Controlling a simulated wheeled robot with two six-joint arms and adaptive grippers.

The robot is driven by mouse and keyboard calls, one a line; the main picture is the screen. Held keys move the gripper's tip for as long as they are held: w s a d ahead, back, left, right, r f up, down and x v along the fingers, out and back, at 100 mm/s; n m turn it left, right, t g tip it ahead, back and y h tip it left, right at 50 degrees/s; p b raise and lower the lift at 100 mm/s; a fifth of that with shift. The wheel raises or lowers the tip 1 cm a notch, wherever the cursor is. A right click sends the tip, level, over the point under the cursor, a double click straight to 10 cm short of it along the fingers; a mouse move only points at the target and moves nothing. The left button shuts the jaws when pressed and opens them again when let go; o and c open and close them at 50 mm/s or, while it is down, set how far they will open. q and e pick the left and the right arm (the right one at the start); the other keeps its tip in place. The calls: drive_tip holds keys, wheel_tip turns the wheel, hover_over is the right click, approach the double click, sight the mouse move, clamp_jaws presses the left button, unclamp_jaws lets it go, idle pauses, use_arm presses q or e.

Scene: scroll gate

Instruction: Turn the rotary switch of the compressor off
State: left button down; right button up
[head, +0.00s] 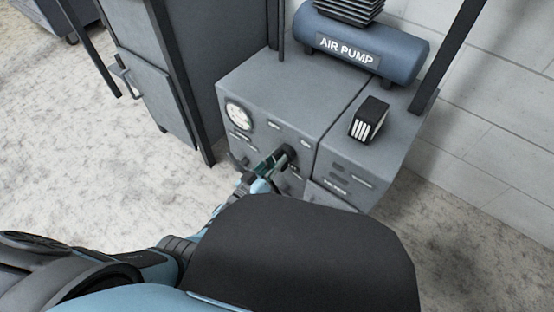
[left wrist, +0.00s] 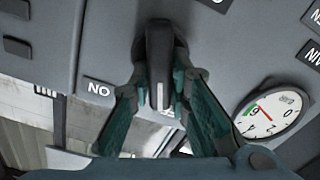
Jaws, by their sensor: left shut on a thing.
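The compressor (head: 285,93) is a grey metal cabinet with a blue tank labelled AIR PUMP on top. Its rotary switch (left wrist: 160,45) is a dark bar-shaped knob on the front panel, with a white mark at its lower end in the left wrist view. The knob stands upright in that view. A label (left wrist: 97,89) to its left reads NO, likely ON seen upside down. My left gripper (left wrist: 158,88) has its two fingers on either side of the knob and is shut on it. In the head view my left gripper (head: 277,162) reaches the panel and partly hides the switch.
A round gauge (head: 239,116) sits on the panel's upper left; it also shows in the left wrist view (left wrist: 263,114). A small black box (head: 369,119) is on the cabinet top. A grey cabinet (head: 170,75) stands left. Floor in front is clear.

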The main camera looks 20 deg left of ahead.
use_arm(q)
drive_tip(key=shift+a+f+n, duration=0.1)
drive_tip(key=shift+n, duration=1.1)
drive_tip(key=c, duration=1.5)
unclamp_jaws()
drive_tip(key=v, duration=1.2)
